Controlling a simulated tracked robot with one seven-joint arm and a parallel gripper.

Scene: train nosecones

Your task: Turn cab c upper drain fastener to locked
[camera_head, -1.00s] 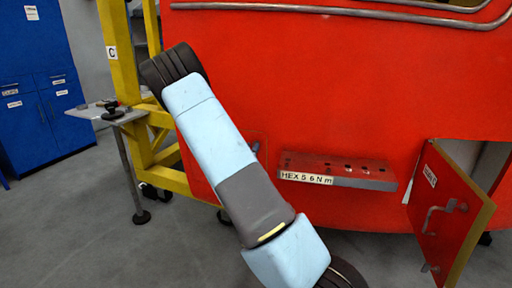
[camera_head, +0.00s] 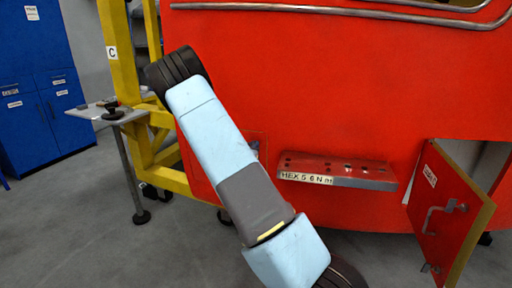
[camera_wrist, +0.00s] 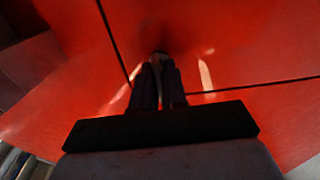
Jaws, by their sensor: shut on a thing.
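My gripper (camera_wrist: 159,82) is shut at the red cab panel (camera_wrist: 240,60) in the wrist view. Its two dark fingers close on a small fastener (camera_wrist: 159,58) by a panel seam. The fastener is mostly hidden by the fingertips and shadow, so its angle and any lock mark cannot be read. In the head view, my arm crosses in front of the red cab (camera_head: 300,90) and hides the gripper. A small grey-blue part shows just right of my arm by a thin panel outline; I cannot tell what it is.
A red step (camera_head: 345,168) labelled HEX 5 6 Nm juts from the cab right of my arm. An open red door (camera_head: 448,215) with a handle stands further right. A yellow frame (camera_head: 118,60) marked C, a small table (camera_head: 92,111) and blue cabinets (camera_head: 35,90) are left.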

